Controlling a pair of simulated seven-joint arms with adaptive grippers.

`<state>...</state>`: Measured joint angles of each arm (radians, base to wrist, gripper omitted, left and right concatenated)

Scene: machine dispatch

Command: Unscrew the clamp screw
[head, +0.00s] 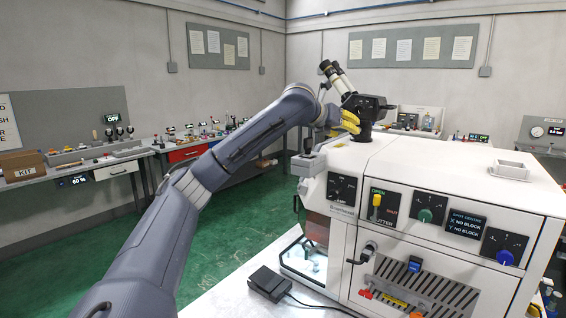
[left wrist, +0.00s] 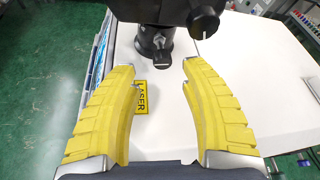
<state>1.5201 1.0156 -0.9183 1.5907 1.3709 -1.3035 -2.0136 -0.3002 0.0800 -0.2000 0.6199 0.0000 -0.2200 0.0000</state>
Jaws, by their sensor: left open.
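A black viewing head with a pale eyepiece tube (head: 338,76) stands on a short black post on the white machine (head: 430,165). In the left wrist view the black post (left wrist: 150,40) stands ahead of the fingers, with a small dark part (left wrist: 162,62) jutting from it toward me, which looks like the clamp screw. A round black knob (left wrist: 205,21) sits on the head at upper right. My left gripper (head: 350,120) has yellow fingers beside the post. In the left wrist view the gripper (left wrist: 161,75) is open and empty, its tips on either side of the jutting part.
A yellow LASER label (left wrist: 141,97) lies on the white top between the fingers. A joystick box (head: 308,155) sits at the machine's left edge. The front panel has knobs and a yellow shutter lever (head: 377,205). A black pedal (head: 268,283) lies on the table below.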

